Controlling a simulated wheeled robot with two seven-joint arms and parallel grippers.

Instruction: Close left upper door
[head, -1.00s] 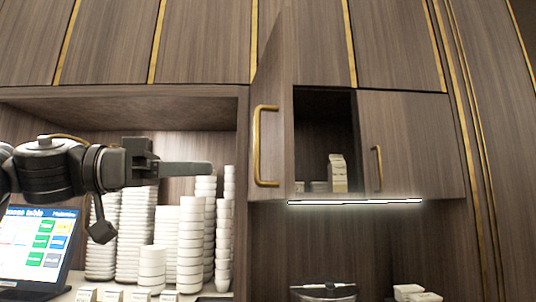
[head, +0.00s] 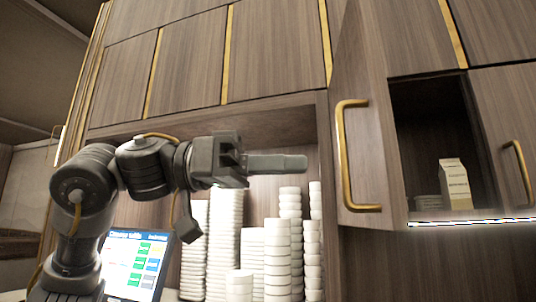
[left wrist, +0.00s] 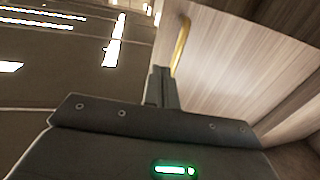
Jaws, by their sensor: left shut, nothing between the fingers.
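The left upper door (head: 361,120) is a brown wood panel with a brass bar handle (head: 343,160). It stands swung open, and the cupboard inside (head: 435,125) shows to its right. My left gripper (head: 290,163) is shut and empty, pointing right, to the left of the door; in the head view a gap shows between its fingertips and the handle. In the left wrist view the shut fingers (left wrist: 162,85) point at the door panel (left wrist: 225,60), with the brass handle (left wrist: 180,45) just beyond them. My right gripper is not in view.
A cream carton (head: 455,185) stands in the open cupboard. The neighbouring door (head: 510,120) is closed. Stacks of white bowls (head: 278,250) fill the niche below my left gripper, beside a tablet screen (head: 135,262). A lit strip (head: 470,221) runs under the cupboard.

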